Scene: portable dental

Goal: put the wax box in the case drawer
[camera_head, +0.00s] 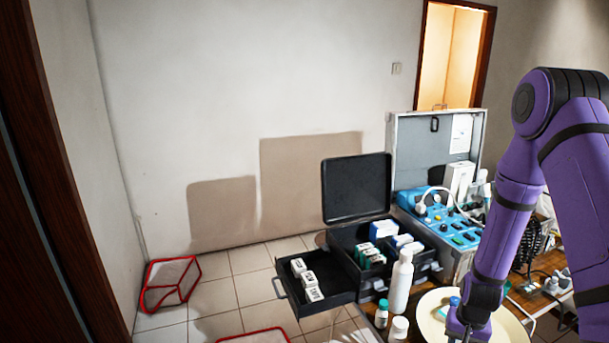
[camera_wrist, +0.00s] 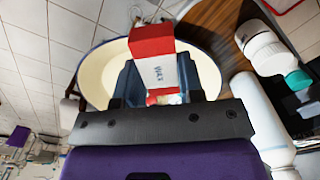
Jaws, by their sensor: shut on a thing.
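The wax box (camera_wrist: 153,62), red and white with lettering on its side, stands between the fingers of my gripper (camera_wrist: 160,88) in the wrist view. My gripper is shut on it, above a cream basin (camera_wrist: 97,78). In the head view my gripper (camera_head: 467,328) is low at the right, over the basin (camera_head: 428,312); the box cannot be made out there. The black case (camera_head: 340,240) stands left of my gripper with its lid (camera_head: 356,188) up. Its drawer (camera_head: 335,299) is pulled out to the left and holds several small white boxes (camera_head: 307,277).
A white bottle (camera_head: 400,282) and smaller bottles (camera_head: 381,313) stand between my gripper and the drawer. A silver case (camera_head: 436,130) with a blue unit (camera_head: 450,221) stands behind. Red-framed bins (camera_head: 170,285) are on the floor at left.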

